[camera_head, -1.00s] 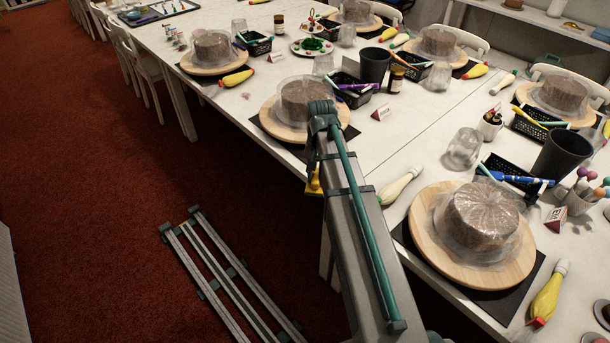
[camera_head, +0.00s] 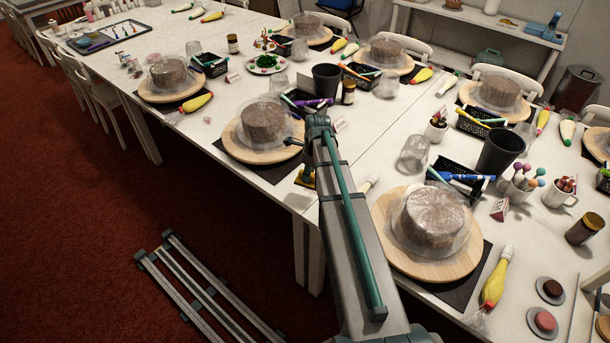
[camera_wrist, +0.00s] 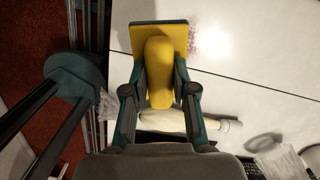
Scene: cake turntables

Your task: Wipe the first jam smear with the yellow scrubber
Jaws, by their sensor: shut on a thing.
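My gripper (camera_wrist: 160,82) is shut on the yellow scrubber (camera_wrist: 160,50), its fingers on either side of the rounded handle. The scrubber's flat yellow pad lies beyond the handle in the wrist view. A faint reddish jam smear (camera_wrist: 204,37) is on the white table just right of the pad. In the head view my gripper (camera_head: 308,158) is partly hidden by my arm, with a bit of the scrubber (camera_head: 306,179) showing near the table's front edge. I cannot tell whether the pad touches the table. Another small pink smear (camera_head: 207,120) shows farther left.
A pale piping bag (camera_wrist: 165,121) lies below the scrubber in the wrist view. A covered cake on a wooden turntable (camera_head: 243,153) stands left of my gripper; another turntable (camera_head: 400,258) is to the right. A black cup (camera_head: 326,84) stands behind.

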